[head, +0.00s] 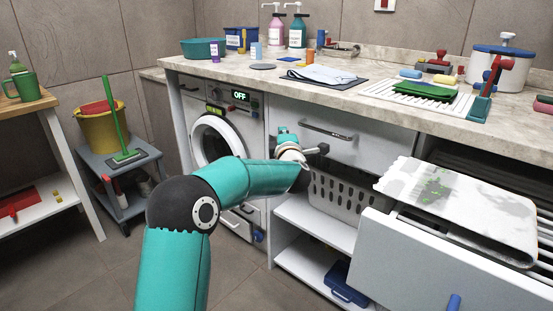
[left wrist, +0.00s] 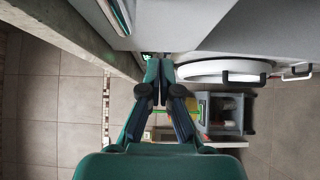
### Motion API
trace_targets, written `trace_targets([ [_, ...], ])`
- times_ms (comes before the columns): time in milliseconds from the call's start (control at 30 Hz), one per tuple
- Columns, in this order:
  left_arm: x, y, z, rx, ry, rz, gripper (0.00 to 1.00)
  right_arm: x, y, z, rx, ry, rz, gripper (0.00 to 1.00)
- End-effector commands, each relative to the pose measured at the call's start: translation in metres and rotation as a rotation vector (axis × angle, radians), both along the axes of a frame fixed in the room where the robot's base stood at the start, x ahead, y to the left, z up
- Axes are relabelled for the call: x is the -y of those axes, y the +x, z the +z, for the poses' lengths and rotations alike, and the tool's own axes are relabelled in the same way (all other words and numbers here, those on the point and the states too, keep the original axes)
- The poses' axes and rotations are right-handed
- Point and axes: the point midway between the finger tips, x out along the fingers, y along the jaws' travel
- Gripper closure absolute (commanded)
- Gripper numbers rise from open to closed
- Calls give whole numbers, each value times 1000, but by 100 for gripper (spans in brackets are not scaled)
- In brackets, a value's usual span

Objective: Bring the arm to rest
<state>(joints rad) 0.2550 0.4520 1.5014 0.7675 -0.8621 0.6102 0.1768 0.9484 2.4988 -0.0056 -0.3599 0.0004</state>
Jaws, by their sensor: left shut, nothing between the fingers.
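My left arm (head: 245,180), teal with dark joints, reaches in from the bottom of the head view toward the counter front. Its gripper (head: 286,136) is in front of the drawer, just right of the washing machine, and is small and partly hidden by my wrist. In the left wrist view the left gripper (left wrist: 160,65) is shut with nothing between its fingers, and the washing machine door (left wrist: 225,69) shows beyond it at the right. My right gripper is in neither view.
The stone counter (head: 365,97) with bottles, a cloth and a white rack runs above my gripper. A grey basket (head: 345,200) stands on the shelf close by. A grey cart (head: 120,160) carries a yellow bucket (head: 100,128). Floor at the lower left (head: 75,270) is clear.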

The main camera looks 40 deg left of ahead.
Motion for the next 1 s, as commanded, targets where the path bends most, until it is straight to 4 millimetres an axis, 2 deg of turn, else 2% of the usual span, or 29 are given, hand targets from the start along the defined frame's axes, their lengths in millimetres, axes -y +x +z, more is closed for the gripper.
trace_targets([
  [33, 11, -5, 2, -4, 0, -7, 100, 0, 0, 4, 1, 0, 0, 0],
  [400, 60, -51, 1, -3, -1, -3, 100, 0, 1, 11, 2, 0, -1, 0],
  [567, 70, -61, 0, -3, -2, 0, 100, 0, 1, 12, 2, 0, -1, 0],
  [767, 72, -63, -3, -8, -2, 3, 100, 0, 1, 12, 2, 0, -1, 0],
  [867, 75, -57, -20, -36, -6, -5, 100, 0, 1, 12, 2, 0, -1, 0],
  [967, 84, -48, -57, -106, -15, -26, 100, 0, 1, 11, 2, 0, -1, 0],
  [1000, 91, -45, -77, -145, -16, -42, 100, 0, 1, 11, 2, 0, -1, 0],
])
